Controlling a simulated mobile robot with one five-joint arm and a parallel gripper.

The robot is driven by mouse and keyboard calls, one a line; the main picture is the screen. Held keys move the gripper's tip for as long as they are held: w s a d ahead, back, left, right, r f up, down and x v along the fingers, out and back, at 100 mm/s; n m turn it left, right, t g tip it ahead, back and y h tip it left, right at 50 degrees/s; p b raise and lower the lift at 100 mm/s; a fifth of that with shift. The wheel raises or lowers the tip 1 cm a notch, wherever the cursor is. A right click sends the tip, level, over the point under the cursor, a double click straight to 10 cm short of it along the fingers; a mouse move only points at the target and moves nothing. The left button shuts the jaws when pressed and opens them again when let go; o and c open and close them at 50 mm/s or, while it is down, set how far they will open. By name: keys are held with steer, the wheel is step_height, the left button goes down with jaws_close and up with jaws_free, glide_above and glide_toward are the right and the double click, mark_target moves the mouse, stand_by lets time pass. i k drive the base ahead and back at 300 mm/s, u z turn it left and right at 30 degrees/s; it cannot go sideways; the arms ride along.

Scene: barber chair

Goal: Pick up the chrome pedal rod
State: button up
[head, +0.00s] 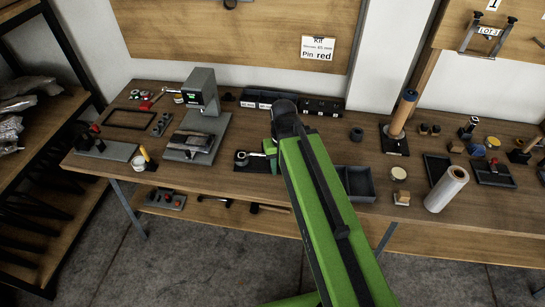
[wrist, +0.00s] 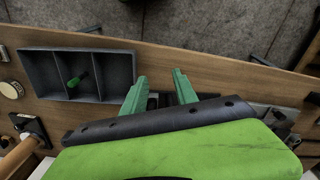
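My gripper (wrist: 160,85) is open in the wrist view, with its two green fingers apart and pointing toward the table's front edge. No chrome rod shows between the fingers. In the head view my green arm reaches over the bench, and part of the gripper (head: 270,149) shows beside a dark mat (head: 244,165) with a small round part on it. I cannot make out the chrome pedal rod for sure in either view; my arm and gripper body hide part of the bench. Dark items under the fingers are partly covered.
A grey divided tray (head: 346,180) lies right of my arm; in the wrist view this tray (wrist: 104,98) holds a green-handled piece (wrist: 75,80). A white roll (head: 447,188) lies at the right. Bare wood shows near the front edge.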

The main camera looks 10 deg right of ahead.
mark_target(258, 154)
steer(key=u, duration=0.85)
steer(key=k, duration=1.45)
steer(key=u, duration=0.75)
steer(key=i, duration=0.9)
steer(key=z, duration=0.45)
steer(key=i, duration=1.5)
steer(key=u, duration=0.4)
